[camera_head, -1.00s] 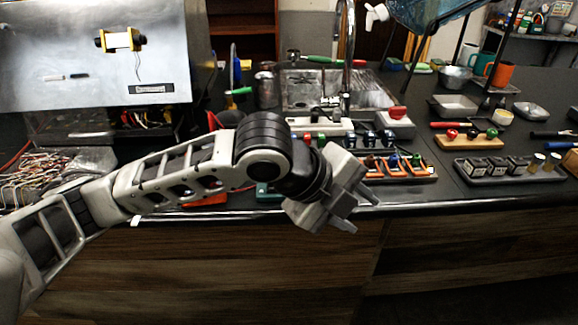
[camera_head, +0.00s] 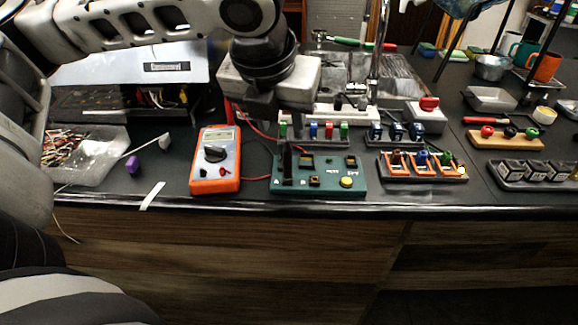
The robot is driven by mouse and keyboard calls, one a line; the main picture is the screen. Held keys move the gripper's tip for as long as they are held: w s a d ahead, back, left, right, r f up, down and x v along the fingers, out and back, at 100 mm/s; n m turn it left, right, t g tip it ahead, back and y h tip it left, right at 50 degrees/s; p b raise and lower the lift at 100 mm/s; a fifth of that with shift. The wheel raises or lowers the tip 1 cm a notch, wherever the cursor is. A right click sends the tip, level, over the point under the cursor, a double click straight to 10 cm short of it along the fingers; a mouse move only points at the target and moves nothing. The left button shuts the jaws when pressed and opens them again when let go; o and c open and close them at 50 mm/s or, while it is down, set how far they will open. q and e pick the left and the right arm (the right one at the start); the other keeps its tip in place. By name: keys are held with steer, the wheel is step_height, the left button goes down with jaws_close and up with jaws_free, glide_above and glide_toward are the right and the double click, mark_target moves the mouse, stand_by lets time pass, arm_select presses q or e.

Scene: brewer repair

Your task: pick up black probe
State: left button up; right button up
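My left gripper (camera_head: 281,103) hangs from the top over the green board (camera_head: 330,184), its fingers pointing down. The fingers are partly dark and overlap things behind them, so I cannot tell how far apart they are. A slim black upright piece (camera_head: 287,163), which looks like the black probe, stands at the left part of the green board, just below the gripper. I cannot tell whether the gripper touches it. An orange multimeter (camera_head: 215,160) lies left of the board, with red leads running to the right. My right gripper is not in view.
Behind the board is a rack with coloured clips (camera_head: 329,131). An orange-slotted rack (camera_head: 423,166) sits to the right. A purple-handled tool (camera_head: 133,163) and a white strip (camera_head: 152,196) lie on the left. The dark counter's front edge is close to the board.

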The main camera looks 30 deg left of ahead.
mark_target(287, 146)
arm_select(q)
steer(key=b+x, duration=0.1)
steer(key=x, duration=1)
steer(key=shift+w+a, duration=0.2)
steer(key=shift+r, duration=0.1)
jaws_close()
